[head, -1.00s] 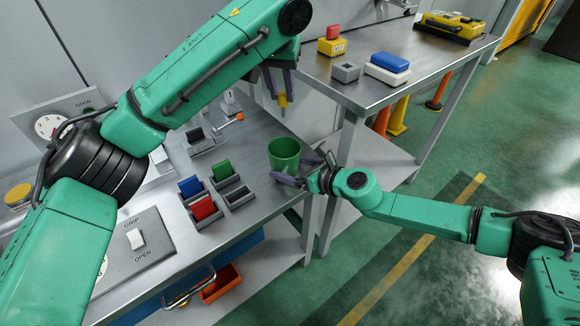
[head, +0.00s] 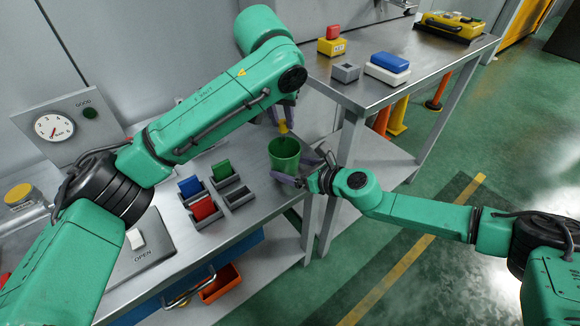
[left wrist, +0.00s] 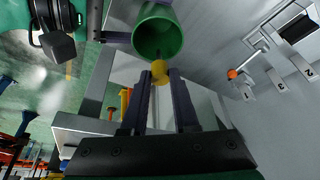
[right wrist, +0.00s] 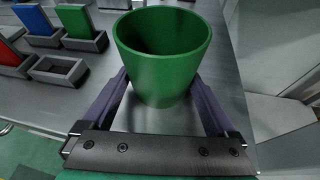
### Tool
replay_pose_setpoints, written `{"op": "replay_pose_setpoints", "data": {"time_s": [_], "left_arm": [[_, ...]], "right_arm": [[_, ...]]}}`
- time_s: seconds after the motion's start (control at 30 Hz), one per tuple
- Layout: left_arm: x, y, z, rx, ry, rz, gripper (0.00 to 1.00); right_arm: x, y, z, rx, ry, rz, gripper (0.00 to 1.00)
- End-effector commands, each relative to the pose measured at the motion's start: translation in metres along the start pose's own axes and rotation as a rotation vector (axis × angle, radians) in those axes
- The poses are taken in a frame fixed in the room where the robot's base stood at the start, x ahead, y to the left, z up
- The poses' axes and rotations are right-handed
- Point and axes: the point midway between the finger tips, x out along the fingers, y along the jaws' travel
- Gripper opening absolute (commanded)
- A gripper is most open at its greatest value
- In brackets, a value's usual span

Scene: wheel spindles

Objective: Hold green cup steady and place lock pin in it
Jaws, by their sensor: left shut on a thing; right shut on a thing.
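The green cup (head: 285,158) is upright at the right end of the metal bench. It also shows in the right wrist view (right wrist: 162,75), where my right gripper (right wrist: 160,95) has a finger on each side of it, shut on it. My left gripper (head: 284,112) is above the cup, shut on the yellow lock pin (head: 283,127). In the left wrist view the pin's yellow part (left wrist: 159,70) shows between the fingertips, beside the cup's rim (left wrist: 158,50). The pin's lower end is hard to make out, so I cannot tell how far it is inside.
Blue (head: 190,187), red (head: 203,208) and green (head: 222,170) blocks stand in grey holders left of the cup; one holder (head: 240,197) is empty. A gauge panel (head: 62,127) stands at the far left. A second bench (head: 405,85) is at the back right.

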Motion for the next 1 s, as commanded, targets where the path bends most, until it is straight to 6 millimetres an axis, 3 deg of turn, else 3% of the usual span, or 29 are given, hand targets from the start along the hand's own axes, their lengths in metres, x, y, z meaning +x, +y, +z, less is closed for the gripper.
{"op": "replay_pose_setpoints", "data": {"time_s": [0.7, 1.0], "left_arm": [[0.046, 0.000, 0.019, 0.000, -0.001, 0.000, 0.00], [0.049, 0.000, 0.020, 0.001, 0.001, 0.001, 0.00]], "right_arm": [[0.000, 0.000, 0.000, 0.000, 0.000, 0.000, 0.38], [0.000, 0.000, 0.000, 0.000, 0.000, 0.000, 0.38]]}}
